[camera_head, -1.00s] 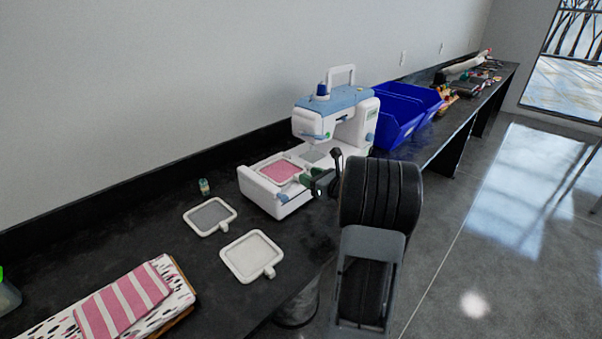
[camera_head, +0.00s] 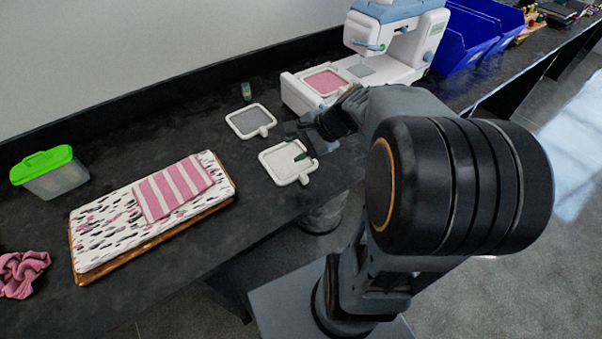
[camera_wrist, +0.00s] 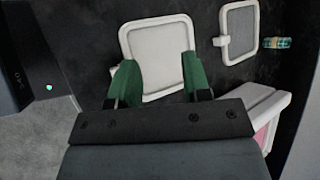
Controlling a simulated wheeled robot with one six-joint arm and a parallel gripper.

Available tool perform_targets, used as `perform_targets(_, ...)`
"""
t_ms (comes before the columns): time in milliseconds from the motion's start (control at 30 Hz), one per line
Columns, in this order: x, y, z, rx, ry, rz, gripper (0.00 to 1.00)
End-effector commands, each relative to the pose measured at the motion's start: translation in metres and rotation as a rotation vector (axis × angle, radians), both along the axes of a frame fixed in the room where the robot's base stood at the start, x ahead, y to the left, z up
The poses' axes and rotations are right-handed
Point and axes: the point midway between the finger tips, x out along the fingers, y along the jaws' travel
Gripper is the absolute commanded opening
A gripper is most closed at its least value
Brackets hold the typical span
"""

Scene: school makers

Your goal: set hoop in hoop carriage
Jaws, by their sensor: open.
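A white square hoop with pale fabric (camera_head: 282,162) lies flat on the dark bench, its small tab towards the front edge. My gripper (camera_head: 296,149) is open over this hoop, fingers pointing down. In the wrist view, the green fingers of my gripper (camera_wrist: 160,62) are apart, with the pale hoop (camera_wrist: 158,42) between and beyond them; contact cannot be told. A second hoop with grey fabric (camera_head: 251,121) lies just behind it. A hoop with pink fabric (camera_head: 325,82) sits on the bed of the white and blue sewing machine (camera_head: 398,65). I cannot make out the carriage separately.
A board with patterned and striped fabric (camera_head: 100,222), a green-lidded box (camera_head: 55,178) and a pink scrunchie (camera_head: 20,272) are at left. Blue bins (camera_head: 462,42) stand beyond the machine. Bare bench lies between board and hoops.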

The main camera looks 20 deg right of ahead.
Motion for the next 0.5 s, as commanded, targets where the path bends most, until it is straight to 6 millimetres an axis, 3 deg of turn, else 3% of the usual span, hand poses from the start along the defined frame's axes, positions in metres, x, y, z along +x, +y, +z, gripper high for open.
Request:
perform_targets(33, -0.017, 0.019, -0.002, -0.135, -0.025, 0.169, 0.44)
perform_targets(200, -0.06, 0.038, -0.009, -0.547, -0.119, 0.667, 0.44)
perform_targets(333, -0.076, 0.039, -0.008, -0.763, -0.187, 0.926, 0.44)
perform_targets(500, -0.083, 0.036, -0.005, -0.91, -0.236, 1.099, 0.44)
